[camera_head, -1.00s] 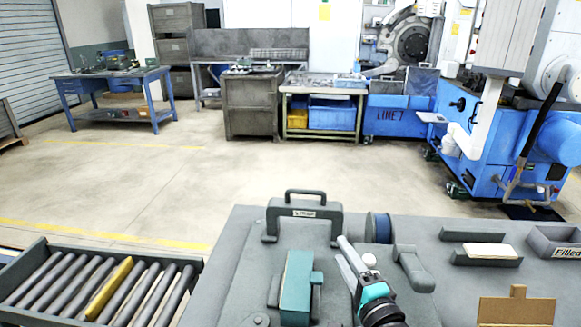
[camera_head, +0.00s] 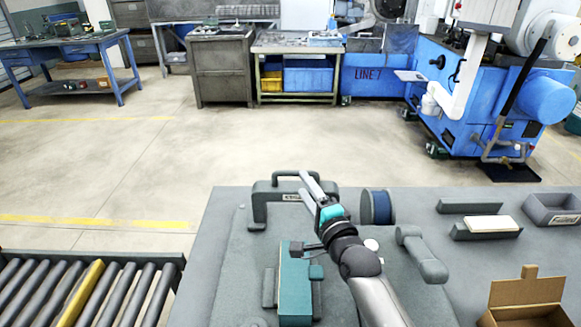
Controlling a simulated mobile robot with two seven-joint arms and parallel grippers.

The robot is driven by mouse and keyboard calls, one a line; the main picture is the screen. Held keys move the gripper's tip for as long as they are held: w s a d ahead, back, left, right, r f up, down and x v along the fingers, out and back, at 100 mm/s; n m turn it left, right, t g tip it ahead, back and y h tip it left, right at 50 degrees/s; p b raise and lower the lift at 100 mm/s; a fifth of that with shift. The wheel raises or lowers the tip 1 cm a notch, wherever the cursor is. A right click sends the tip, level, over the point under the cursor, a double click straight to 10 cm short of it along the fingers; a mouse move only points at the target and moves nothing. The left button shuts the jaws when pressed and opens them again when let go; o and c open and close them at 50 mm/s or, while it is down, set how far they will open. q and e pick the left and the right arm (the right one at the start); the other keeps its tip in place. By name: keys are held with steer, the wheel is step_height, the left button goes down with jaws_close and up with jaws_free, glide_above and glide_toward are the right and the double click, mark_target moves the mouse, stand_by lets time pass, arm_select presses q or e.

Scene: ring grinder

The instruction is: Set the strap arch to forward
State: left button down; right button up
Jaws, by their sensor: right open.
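The strap arch (camera_head: 262,207) is a dark grey frame with a small label and a loop handle on top. It stands upright at the back of the grey bench. My right gripper (camera_head: 307,183) reaches in from the lower right, its pale fingers open in front of the arch's right part. The fingers overlap the arch in the picture; I cannot tell whether they touch it. The arch's right leg is mostly hidden behind my gripper. My left gripper is out of view.
A teal block (camera_head: 294,292) stands in front of the arch. A blue spool (camera_head: 378,206) and a grey handle-shaped part (camera_head: 421,256) are to the right. An open cardboard box (camera_head: 527,290) lies front right. A roller conveyor (camera_head: 140,291) borders the bench at left.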

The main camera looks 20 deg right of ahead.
mark_target(294, 171)
steer(key=w, duration=0.3)
steer(key=w+b, duration=0.1)
steer(key=w, duration=0.2)
steer(key=w+a, duration=0.1)
steer(key=w, duration=0.2)
steer(key=shift+w, duration=0.15)
jaws_close()
stand_by(1.3)
